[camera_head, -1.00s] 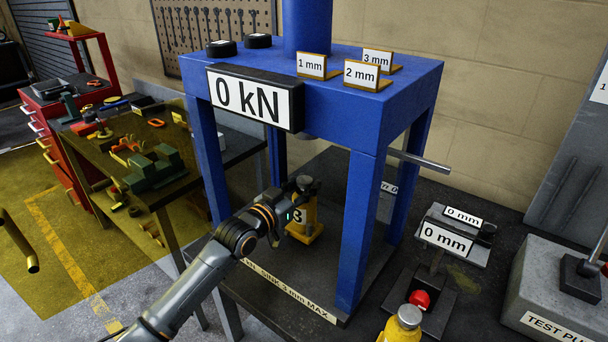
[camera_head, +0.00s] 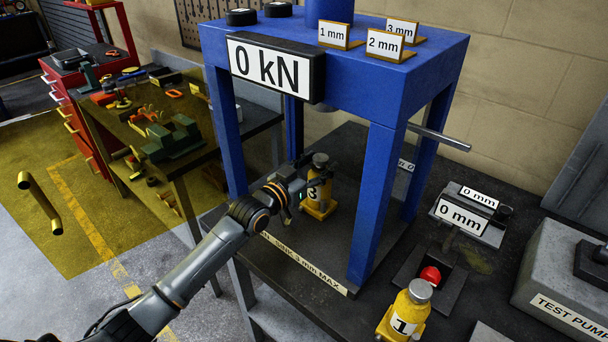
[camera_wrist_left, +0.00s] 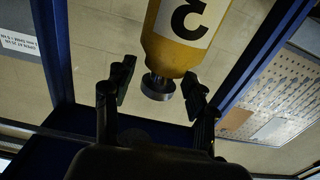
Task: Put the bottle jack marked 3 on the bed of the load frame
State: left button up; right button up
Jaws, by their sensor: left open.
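The bottle jack marked 3 (camera_head: 319,193) is yellow with a metal top. It stands upright on the dark bed (camera_head: 345,245) of the blue load frame (camera_head: 376,205), between the posts. My left gripper (camera_head: 313,178) is open at the jack's upper part in the head view. In the left wrist view the jack (camera_wrist_left: 180,45) appears upside down, its metal top near the two spread fingers (camera_wrist_left: 158,92). A gap shows beside the top; I cannot tell whether any finger touches it. My right gripper is not in view.
A yellow jack marked 1 (camera_head: 405,312) stands at the front right, near a red knob (camera_head: 430,275) and 0 mm displays (camera_head: 461,219). The frame's display (camera_head: 270,67) reads 0 kN. A bench with tools (camera_head: 165,125) is at left.

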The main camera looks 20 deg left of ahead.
pick_arm(q)
jog(key=b+v, duration=0.2)
jog(key=v, duration=0.9)
jog(key=shift+s, duration=0.2)
